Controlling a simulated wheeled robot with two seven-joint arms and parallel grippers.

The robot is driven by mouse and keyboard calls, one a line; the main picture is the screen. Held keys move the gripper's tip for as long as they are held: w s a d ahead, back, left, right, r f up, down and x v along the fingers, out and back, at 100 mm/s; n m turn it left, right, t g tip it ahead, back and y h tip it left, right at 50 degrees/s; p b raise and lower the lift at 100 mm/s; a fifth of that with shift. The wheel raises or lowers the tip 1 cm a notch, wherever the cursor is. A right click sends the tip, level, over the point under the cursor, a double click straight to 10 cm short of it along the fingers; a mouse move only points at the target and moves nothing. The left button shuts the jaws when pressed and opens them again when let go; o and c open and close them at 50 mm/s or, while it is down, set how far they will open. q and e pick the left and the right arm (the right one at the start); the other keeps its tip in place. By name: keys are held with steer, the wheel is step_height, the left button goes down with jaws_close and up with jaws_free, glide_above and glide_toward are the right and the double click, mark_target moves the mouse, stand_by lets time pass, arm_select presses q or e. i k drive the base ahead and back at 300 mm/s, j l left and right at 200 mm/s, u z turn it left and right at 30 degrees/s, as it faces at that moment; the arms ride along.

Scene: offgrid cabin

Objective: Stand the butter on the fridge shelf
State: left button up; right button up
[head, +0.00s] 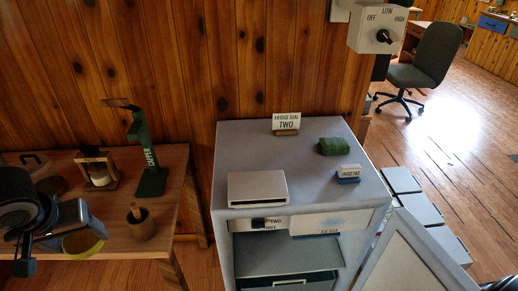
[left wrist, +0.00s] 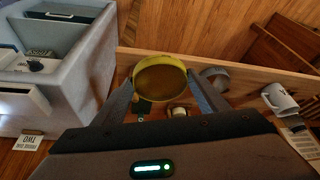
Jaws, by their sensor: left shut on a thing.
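My left gripper (head: 84,236) is shut on a round, yellow-rimmed thing, which I take to be the butter (head: 85,244). It hangs over the left table, and in the left wrist view the butter (left wrist: 160,72) sits between the two fingertips (left wrist: 163,92). The grey fridge (head: 225,170) stands to the right of the gripper, apart from it. Its door (head: 405,262) is open to the right. A fridge shelf (head: 275,256) shows inside the front opening; its deeper part is hidden. I cannot make out a right gripper.
A wooden table (head: 115,240) holds a wooden cup (head: 140,223), a green stand (head: 150,180) and a lantern (head: 98,172).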

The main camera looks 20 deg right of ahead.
mark_target(291, 258)
steer(key=z, duration=1.15)
steer(key=i+l, duration=0.2)
steer(key=i, duration=0.25)
steer(key=i+l, duration=0.25)
steer(key=i, duration=0.15)
